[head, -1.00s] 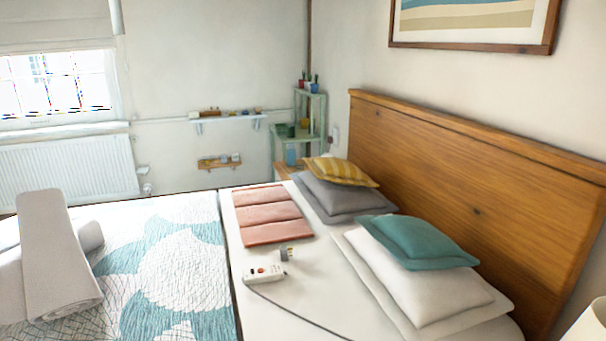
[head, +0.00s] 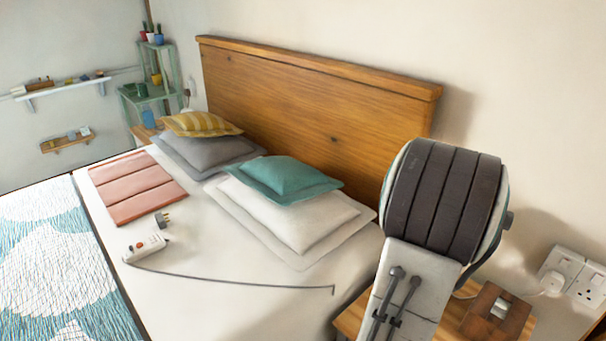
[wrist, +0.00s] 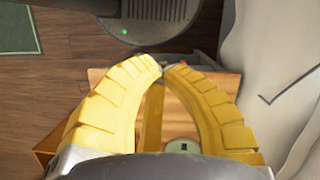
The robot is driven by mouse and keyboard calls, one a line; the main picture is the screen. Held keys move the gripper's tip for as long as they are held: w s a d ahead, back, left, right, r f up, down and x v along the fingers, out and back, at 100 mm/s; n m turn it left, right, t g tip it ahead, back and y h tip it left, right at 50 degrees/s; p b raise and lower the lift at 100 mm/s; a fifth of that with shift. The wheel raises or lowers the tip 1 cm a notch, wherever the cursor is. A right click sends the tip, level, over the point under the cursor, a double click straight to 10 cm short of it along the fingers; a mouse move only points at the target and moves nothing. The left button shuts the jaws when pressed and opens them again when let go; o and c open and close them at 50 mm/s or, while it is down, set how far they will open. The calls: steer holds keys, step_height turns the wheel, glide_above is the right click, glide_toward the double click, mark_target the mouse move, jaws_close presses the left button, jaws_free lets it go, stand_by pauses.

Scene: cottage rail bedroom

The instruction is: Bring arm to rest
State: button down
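My arm (head: 425,235) shows at the right of the head view, raised in front of the wooden bedside table. Its gripper end cannot be made out there. In the wrist view my gripper (wrist: 164,66) has two curved yellow fingers with their tips together. The fingers hang over this table, beside the bed.
A brown box (head: 497,312) stands on the bedside table under wall sockets (head: 575,275). Wooden floor (wrist: 60,75) is open at left in the wrist view.

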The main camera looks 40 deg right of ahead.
steer(key=w+a+r+n+t+h+p, duration=0.1)
steer(key=w+a+r+n+p, duration=0.1)
steer(key=a+r, duration=0.4)
steer(key=w+a+r+n+t+h+p, duration=0.1)
steer(key=w+a+r+n+t+p, duration=0.1)
steer(key=w+a+r+n, duration=0.2)
steer(key=w+a+r+n+t+p, duration=0.1)
steer(key=w+a+r+n+p, duration=0.1)
steer(key=w+a+r+n, duration=0.2)
steer(key=a+r+n, duration=0.3)
steer(key=a+n, duration=0.1)
steer(key=a, duration=0.3)
steer(key=shift+a+r+h, duration=0.25)
steer(key=shift+r+h, duration=0.15)
